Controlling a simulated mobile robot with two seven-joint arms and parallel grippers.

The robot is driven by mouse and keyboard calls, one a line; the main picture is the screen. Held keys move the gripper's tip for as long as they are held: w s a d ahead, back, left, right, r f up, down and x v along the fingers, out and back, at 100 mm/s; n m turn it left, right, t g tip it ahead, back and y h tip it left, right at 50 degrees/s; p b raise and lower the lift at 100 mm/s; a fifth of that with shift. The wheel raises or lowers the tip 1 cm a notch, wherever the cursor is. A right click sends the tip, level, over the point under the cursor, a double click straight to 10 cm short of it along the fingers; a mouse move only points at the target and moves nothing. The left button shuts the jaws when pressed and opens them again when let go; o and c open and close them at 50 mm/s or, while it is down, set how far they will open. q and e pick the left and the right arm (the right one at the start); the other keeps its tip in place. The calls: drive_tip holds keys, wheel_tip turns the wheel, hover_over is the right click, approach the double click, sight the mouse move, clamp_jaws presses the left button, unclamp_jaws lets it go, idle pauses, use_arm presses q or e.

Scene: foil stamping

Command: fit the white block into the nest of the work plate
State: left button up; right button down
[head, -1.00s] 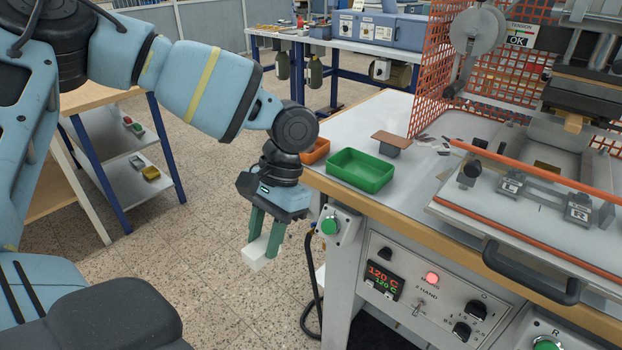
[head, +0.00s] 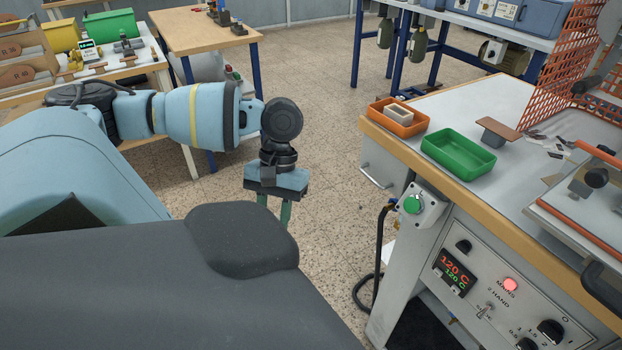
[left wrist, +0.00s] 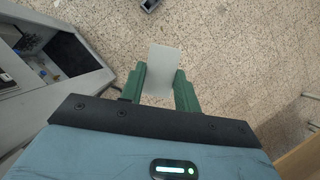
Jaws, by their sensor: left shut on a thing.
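My left gripper (head: 274,206) hangs over open floor to the left of the press bench, with its green fingers pointing down. In the left wrist view the fingers are shut on the white block (left wrist: 163,68), which sticks out past the fingertips. The edge of the press bed (head: 580,232) shows at the right of the head view; the nest of the work plate cannot be made out. My right gripper is not in view.
On the bench, an orange bin (head: 379,117) holds a pale block-like piece (head: 398,114). A green bin (head: 458,157) and a brown-topped stand (head: 499,131) are beside it. A green-button box (head: 413,204) juts from the bench corner. Orange mesh (head: 560,60) stands behind.

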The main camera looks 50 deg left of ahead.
use_arm(q)
drive_tip(key=w+d+m+y, duration=0.1)
drive_tip(key=w+d+m, duration=0.2)
drive_tip(key=d, duration=0.7)
drive_tip(key=w+d+r+m+y, duration=0.1)
drive_tip(key=w+d+m, duration=0.2)
drive_tip(key=d, duration=0.7)
drive_tip(key=shift+w+r+m+g+y, duration=0.15)
drive_tip(key=shift+w+m+g+y, duration=0.2)
drive_tip(key=shift+m, duration=0.25)
